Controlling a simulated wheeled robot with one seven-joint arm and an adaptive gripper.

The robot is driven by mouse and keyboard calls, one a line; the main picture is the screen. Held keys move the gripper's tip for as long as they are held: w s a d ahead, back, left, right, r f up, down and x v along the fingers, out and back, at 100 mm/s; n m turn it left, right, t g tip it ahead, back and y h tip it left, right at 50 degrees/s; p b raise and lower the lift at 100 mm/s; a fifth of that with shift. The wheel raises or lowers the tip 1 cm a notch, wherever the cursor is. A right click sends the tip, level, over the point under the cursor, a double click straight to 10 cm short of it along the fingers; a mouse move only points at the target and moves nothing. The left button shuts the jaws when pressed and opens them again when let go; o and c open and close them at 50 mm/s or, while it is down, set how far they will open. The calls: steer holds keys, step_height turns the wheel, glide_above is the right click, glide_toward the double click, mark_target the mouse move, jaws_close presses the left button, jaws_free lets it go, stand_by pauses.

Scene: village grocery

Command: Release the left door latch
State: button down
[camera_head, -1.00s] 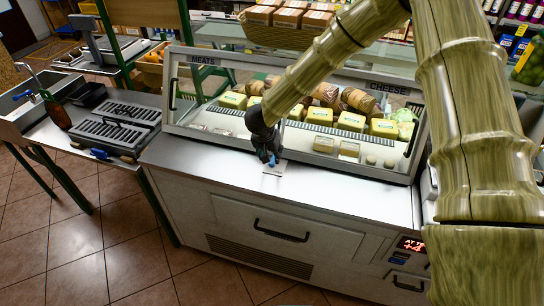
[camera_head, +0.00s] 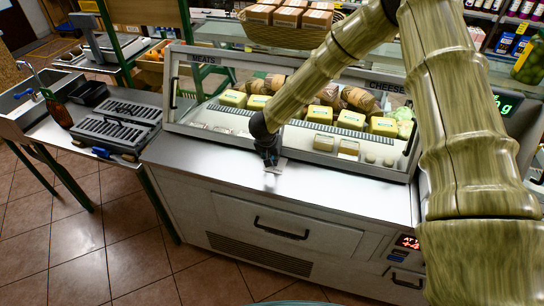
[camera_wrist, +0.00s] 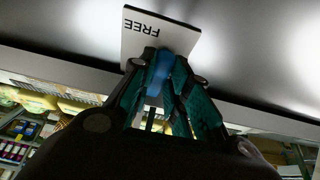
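The blue latch lever (camera_wrist: 160,68) stands between my fingertips in the wrist view. A white plate marked FREE (camera_wrist: 150,30) is just beyond it. My gripper (camera_wrist: 161,72) has dark fingers with teal pads, drawn in close on both sides of the lever; they appear to touch it. In the head view my gripper (camera_head: 270,160) points down at the counter's front ledge, before the glass case marked MEATS and CHEESE. The white plate (camera_head: 276,165) shows just beside the fingertips. My gripper hides the lever in the head view.
The sloped glass case (camera_head: 225,126) with cheese blocks stands right behind my gripper. The steel ledge (camera_head: 350,187) is clear on both sides.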

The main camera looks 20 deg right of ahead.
steer(key=shift+r+m+p, duration=0.1)
steer(key=shift+m+p, duration=0.2)
steer(key=shift+p, duration=0.05)
steer(key=shift+m, duration=0.3)
steer(key=shift+r+m+g+h+p, duration=0.1)
steer(key=shift+m+g+h+p, duration=0.4)
steer(key=shift+m+p, duration=0.65)
steer(key=m+g, duration=0.1)
steer(key=m, duration=0.1)
steer(key=m+p, duration=0.1)
steer(key=m, duration=0.2)
steer(key=shift+d+g+h, duration=0.1)
steer(key=shift+g+h, duration=0.3)
steer(key=m+g, duration=0.1)
steer(key=m, duration=0.3)
steer(key=shift+f+m+g, duration=0.2)
steer(key=shift+m+g, duration=0.15)
steer(key=shift+g, duration=0.05)
steer(key=m+g, duration=0.1)
steer(key=m, duration=0.1)
steer(key=m+b, duration=0.1)
steer(key=m, duration=0.1)
steer(key=shift+s+m+g+y, duration=0.1)
steer(key=shift+m+g+y, duration=0.2)
steer(key=shift+g, duration=0.1)
steer(key=c, duration=1.4)
jaws_free()
steer(key=shift+o, duration=0.2)
